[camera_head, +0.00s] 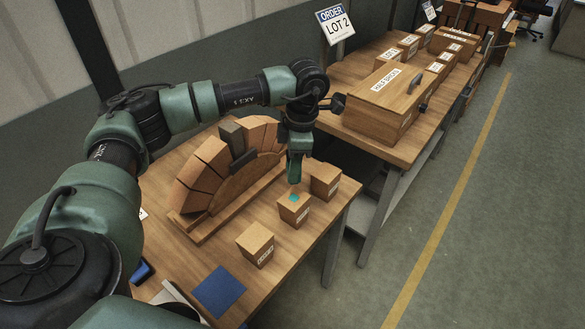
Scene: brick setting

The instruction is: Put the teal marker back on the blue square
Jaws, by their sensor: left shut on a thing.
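The teal marker (294,197) shows as a small teal patch at the top of the middle small box (294,212). My left gripper (294,181) points down right above that box and is shut on the teal marker. I cannot tell whether the marker touches the box top or is just clear of it. The blue square (219,291) lies flat and bare near the front of the wooden table, left of and nearer than the boxes. My right gripper is not in view.
A brick arch on a wooden form (230,195) stands behind the boxes. Small boxes stand either side of the middle one, one nearer (256,245) and one farther (325,180). A small blue object (141,271) lies at left. A second table (395,148) holds several boxes.

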